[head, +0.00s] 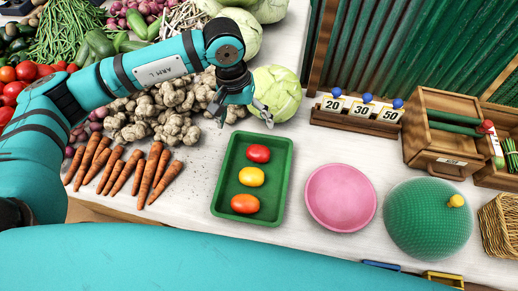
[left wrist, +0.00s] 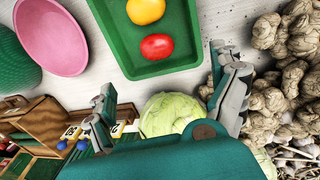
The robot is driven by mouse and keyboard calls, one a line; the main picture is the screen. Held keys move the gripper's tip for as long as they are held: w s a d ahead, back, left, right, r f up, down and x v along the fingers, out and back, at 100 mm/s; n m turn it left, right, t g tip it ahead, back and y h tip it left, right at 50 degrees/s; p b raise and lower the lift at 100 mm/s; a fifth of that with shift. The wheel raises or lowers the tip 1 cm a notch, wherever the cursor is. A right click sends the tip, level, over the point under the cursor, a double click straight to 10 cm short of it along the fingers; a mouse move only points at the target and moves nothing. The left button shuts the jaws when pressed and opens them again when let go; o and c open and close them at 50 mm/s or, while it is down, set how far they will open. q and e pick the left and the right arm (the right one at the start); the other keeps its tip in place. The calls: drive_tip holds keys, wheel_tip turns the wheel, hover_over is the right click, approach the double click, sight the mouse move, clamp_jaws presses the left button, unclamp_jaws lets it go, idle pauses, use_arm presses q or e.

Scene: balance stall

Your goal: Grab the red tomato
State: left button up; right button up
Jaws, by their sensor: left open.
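The red tomato (head: 258,153) lies at the far end of a green tray (head: 217,181) in the head view. A yellow tomato (head: 251,177) lies in the middle of the tray and an orange one (head: 245,204) at its near end. In the left wrist view the red tomato (left wrist: 157,47) lies in the tray beside the yellow one (left wrist: 146,10). My left gripper (head: 246,118) is open and empty, above the table just beyond the tray's far edge. Its two fingers show apart in the left wrist view (left wrist: 164,75). My right gripper is not in view.
A pink bowl (head: 340,197) and a green dome (head: 428,218) stand right of the tray. A cabbage (head: 277,92) sits just behind the gripper. Ginger roots (head: 160,117) and carrots (head: 122,170) lie to the left. Number cards (head: 362,110) and a wooden box (head: 437,145) stand at the back right.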

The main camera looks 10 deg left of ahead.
sight(257, 150)
use_arm(q)
drive_tip(key=f, duration=0.3)
drive_tip(key=d+f+p, duration=0.1)
drive_tip(key=f, duration=0.2)
drive_tip(key=f+p, duration=0.1)
drive_tip(key=f, duration=0.3)
drive_tip(key=shift+d+f, duration=0.1)
drive_tip(key=shift+d, duration=0.25)
drive_tip(key=f, duration=0.1)
drive_tip(key=f+p, duration=0.1)
drive_tip(key=f, duration=0.1)
drive_tip(key=d+f, duration=0.1)
drive_tip(key=shift+w+f+p, duration=0.3)
drive_tip(key=shift+f+p, duration=0.05)
drive_tip(key=shift+f, duration=0.3)
drive_tip(key=shift+c, duration=0.3)
drive_tip(key=c, duration=1.3)
